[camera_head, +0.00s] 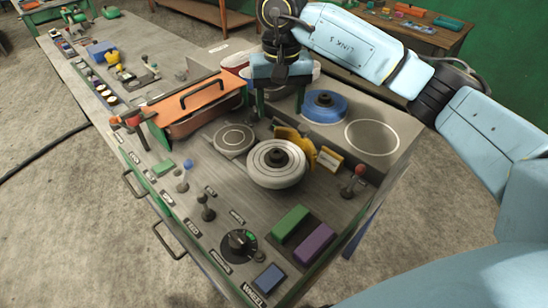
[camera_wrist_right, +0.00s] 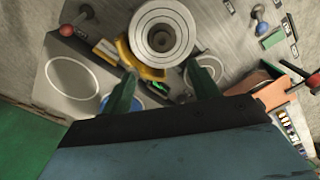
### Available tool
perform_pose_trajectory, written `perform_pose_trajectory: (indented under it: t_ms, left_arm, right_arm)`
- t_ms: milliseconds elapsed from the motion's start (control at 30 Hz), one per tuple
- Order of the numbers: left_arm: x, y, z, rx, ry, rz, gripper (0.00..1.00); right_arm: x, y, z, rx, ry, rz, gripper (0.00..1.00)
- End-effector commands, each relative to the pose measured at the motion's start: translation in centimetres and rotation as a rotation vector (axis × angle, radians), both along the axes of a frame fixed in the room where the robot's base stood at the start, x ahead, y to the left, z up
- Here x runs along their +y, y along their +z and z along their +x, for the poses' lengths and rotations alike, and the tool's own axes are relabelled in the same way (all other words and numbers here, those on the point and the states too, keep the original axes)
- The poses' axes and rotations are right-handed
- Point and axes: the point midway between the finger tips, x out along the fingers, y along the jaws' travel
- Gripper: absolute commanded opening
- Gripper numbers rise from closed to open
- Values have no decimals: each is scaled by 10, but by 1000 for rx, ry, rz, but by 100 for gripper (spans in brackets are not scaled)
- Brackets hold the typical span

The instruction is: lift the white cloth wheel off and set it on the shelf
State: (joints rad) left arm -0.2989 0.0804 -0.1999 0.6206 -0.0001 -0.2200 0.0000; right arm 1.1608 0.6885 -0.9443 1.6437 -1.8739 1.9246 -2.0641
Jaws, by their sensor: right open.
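The white cloth wheel (camera_head: 273,177) lies flat on the bench around a dark hub. It also shows in the right wrist view (camera_wrist_right: 150,36). My right gripper (camera_head: 281,112) points down behind the wheel, apart from it. Its two green fingers are spread and empty; in the wrist view (camera_wrist_right: 163,82) they reach toward the wheel's near side. A grey raised shelf (camera_head: 345,160) lies at the bench's back right. It bears an empty white ring outline (camera_head: 371,137) and a blue wheel (camera_head: 322,112). My left gripper is not in view.
A yellow guard (camera_head: 305,150) hugs the wheel's back right side. A round grey disc (camera_head: 233,138) and an orange lidded box (camera_head: 200,105) stand to its left. A red-knobbed lever (camera_head: 358,172) stands at right, green (camera_head: 290,222) and purple (camera_head: 314,242) blocks in front.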

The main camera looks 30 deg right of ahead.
Motion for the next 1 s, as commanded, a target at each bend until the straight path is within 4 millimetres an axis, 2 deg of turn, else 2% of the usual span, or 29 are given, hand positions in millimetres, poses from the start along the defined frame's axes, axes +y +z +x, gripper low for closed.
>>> perform_pose_trajectory:
  t_ms: [400, 633, 800, 1000]
  left_arm:
    - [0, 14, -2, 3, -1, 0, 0]
    - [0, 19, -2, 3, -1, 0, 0]
    - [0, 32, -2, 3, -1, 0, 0]
    - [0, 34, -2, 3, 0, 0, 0]
  right_arm:
    - [-1, -69, -1, 6, 2, -10, 61]
    - [1, -85, -1, 7, 2, -9, 61]
    - [8, -110, -1, 9, 1, -8, 61]
    - [6, -129, 1, 4, 1, -9, 61]
